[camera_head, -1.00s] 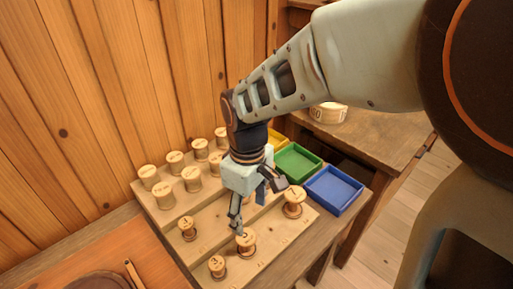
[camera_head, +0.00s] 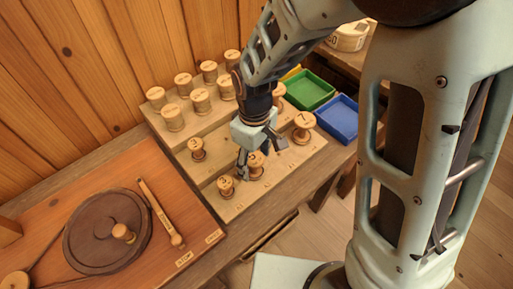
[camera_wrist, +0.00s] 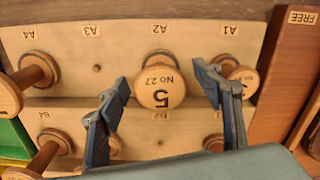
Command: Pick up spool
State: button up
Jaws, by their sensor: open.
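A wooden spool (camera_wrist: 160,88) with a "5" and "No 27" on its end stands at place A2 of the stepped wooden rack (camera_wrist: 178,38). It also shows in the head view (camera_head: 256,167), partly hidden by my gripper. My gripper (camera_wrist: 160,74) is open, with one finger on each side of this spool; I see gaps between spool and fingers. In the head view my gripper (camera_head: 262,160) is low over the rack's front step. A smaller spool (camera_wrist: 243,79) at A1 is partly behind the right finger. Another spool (camera_wrist: 114,146) is mostly hidden by the left finger.
Other spools stand close by, such as one at A4 (camera_wrist: 22,84) and one near B4 (camera_wrist: 40,160). Several fill the back step (camera_head: 174,118). Green (camera_head: 308,90) and blue (camera_head: 338,118) trays lie to the right. A board with a dark wheel (camera_head: 105,232) is at left.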

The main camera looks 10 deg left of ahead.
jog(key=c, duration=1.3)
jog(key=shift+r, duration=0.1)
